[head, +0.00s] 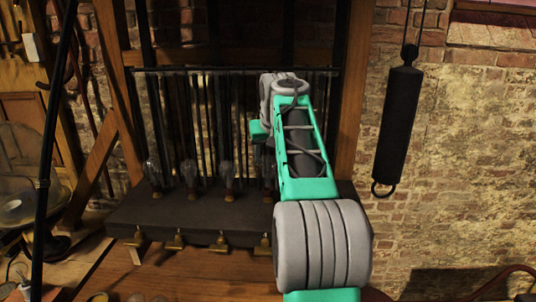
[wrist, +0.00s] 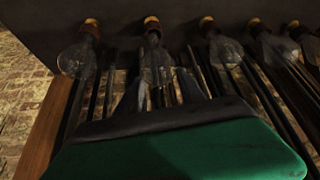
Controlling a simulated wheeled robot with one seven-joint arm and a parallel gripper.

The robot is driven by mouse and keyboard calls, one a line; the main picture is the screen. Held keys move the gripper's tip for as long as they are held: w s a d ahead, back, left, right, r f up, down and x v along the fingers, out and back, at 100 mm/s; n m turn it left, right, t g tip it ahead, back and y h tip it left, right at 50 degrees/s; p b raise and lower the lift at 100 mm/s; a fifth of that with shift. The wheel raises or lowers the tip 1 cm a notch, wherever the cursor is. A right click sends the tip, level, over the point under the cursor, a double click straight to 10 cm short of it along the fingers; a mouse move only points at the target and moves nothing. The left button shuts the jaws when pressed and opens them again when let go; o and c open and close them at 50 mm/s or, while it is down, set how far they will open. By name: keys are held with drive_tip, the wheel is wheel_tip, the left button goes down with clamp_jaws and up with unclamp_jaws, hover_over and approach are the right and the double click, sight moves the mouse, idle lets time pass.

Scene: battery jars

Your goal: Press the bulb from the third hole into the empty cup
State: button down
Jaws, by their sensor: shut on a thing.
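My gripper (wrist: 158,84) is shut on a clear glass bulb (wrist: 155,66) in the wrist view, its dark fingers on either side of the glass. This bulb's end meets a small orange-red cup (wrist: 152,22) on the dark bench; I cannot tell whether it is fully seated. Other bulbs stand in the same row, one to the left (wrist: 76,58) and one to the right (wrist: 226,50). In the head view the fingers are hidden behind my arm. Bulbs there stand upright on the bench, such as the leftmost one (head: 153,172). No empty cup or third hole can be made out.
The dark bench (head: 185,212) has brass fittings (head: 220,243) along its front. Thin dark rods rise behind the bulbs, inside a wooden frame (head: 121,90). A black cylinder (head: 399,125) hangs at the right. Neighbouring bulbs stand close to my fingers.

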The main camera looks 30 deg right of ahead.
drive_tip(key=shift+f+b, duration=0.6)
drive_tip(key=shift+f, duration=0.6)
idle(0.6)
drive_tip(key=c, duration=0.6)
unclamp_jaws()
drive_tip(key=shift+c, duration=0.2)
